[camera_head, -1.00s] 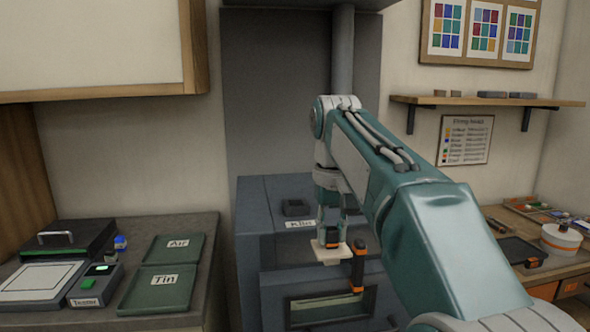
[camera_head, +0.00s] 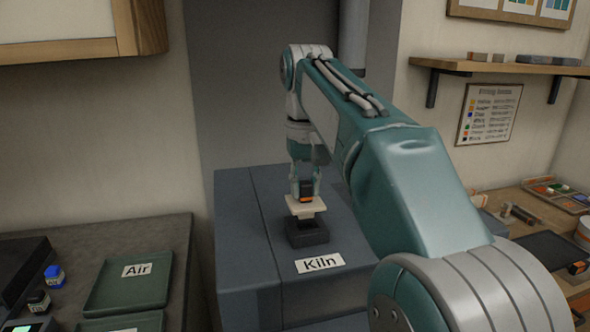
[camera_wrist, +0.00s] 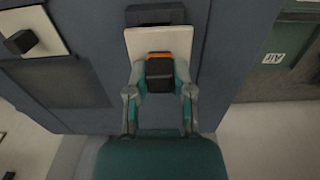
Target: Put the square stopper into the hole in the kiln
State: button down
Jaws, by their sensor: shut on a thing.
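My gripper (camera_head: 305,187) is shut on the stopper, a flat cream square piece (camera_head: 306,207) with a black grip and an orange band. In the wrist view the fingers (camera_wrist: 159,78) close on both sides of the black grip, and the cream piece (camera_wrist: 148,46) shows beyond it. The kiln (camera_head: 237,225) is a blue-grey box with a "Kiln" label. A raised black square collar (camera_head: 307,237) is on its top, also partly visible in the wrist view (camera_wrist: 155,14). The stopper is over the collar; whether they touch and the opening itself cannot be seen.
An "Air" tray (camera_head: 118,290) and small bottles (camera_head: 53,277) are on the left counter. In the wrist view, another cream plate with a black block (camera_wrist: 48,28) is at the upper left. A side table is at the right.

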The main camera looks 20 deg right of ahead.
aim_at(307, 205)
jog(key=shift+w, duration=0.25)
jog(key=shift+d+f, duration=0.1)
jog(key=shift+d, duration=0.05)
jog(key=shift+d+f, duration=0.2)
jog(key=shift+f, duration=1.05)
jog(key=shift+a+f, duration=0.2)
jog(key=shift+f, duration=0.1)
jog(key=shift+d, duration=0.1)
jog(key=shift+s+f, duration=0.1)
jog(key=shift+f, duration=0.35)
